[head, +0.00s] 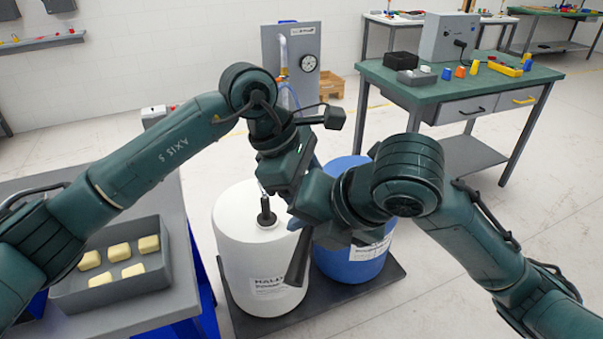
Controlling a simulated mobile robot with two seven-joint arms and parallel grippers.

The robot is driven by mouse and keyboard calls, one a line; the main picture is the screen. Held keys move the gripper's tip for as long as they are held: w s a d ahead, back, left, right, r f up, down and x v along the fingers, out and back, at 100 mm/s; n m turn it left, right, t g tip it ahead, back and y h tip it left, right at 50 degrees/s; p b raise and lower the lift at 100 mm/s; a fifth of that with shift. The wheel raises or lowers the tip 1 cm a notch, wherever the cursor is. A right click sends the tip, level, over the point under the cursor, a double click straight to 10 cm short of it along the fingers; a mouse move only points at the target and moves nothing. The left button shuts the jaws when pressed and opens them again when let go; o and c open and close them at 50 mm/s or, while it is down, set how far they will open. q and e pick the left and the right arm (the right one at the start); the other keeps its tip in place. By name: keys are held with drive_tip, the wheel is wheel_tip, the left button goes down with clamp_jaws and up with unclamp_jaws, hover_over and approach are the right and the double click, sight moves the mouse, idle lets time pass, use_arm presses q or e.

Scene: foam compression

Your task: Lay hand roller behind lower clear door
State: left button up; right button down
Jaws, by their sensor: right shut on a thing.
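My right gripper (303,238) is at the picture's centre, in front of the white and blue drums, pointing down. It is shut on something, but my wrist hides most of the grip. A dark tapered piece hangs below it in front of the white drum; I cannot tell whether this is a finger or part of the hand roller. My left gripper (276,180) hangs just behind my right wrist, above the white drum. Its fingertips are mostly hidden, so I cannot tell its opening. No clear door is recognisable in view.
The white drum (238,270) and blue drum (350,268) stand on a dark pallet (385,288). A grey tray (128,287) with several yellowish blocks lies on the left table. A green-topped bench (450,92) with small items stands at the right back. Floor right of the drums is free.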

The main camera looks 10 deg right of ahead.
use_arm(q)
drive_tip(key=shift+s+d+f, duration=0.15)
drive_tip(key=shift+d+f, duration=0.1)
use_arm(e)
drive_tip(key=shift+a+r, duration=0.15)
use_arm(q)
drive_tip(key=shift+c, duration=0.7)
drive_tip(key=shift+r, duration=0.2)
drive_tip(key=c, duration=1)
use_arm(e)
drive_tip(key=shift+s+a, duration=0.1)
use_arm(q)
drive_tip(key=shift+c, duration=0.6)
use_arm(e)
drive_tip(key=c, duration=1.7)
unclamp_jaws()
drive_tip(key=shift+c, duration=0.2)
use_arm(q)
drive_tip(key=shift+f, duration=0.1)
use_arm(e)
drive_tip(key=o, duration=0.5)
drive_tip(key=shift+c, duration=0.2)
use_arm(q)
drive_tip(key=shift+a, duration=0.1)
use_arm(e)
drive_tip(key=shift+d, duration=0.2)
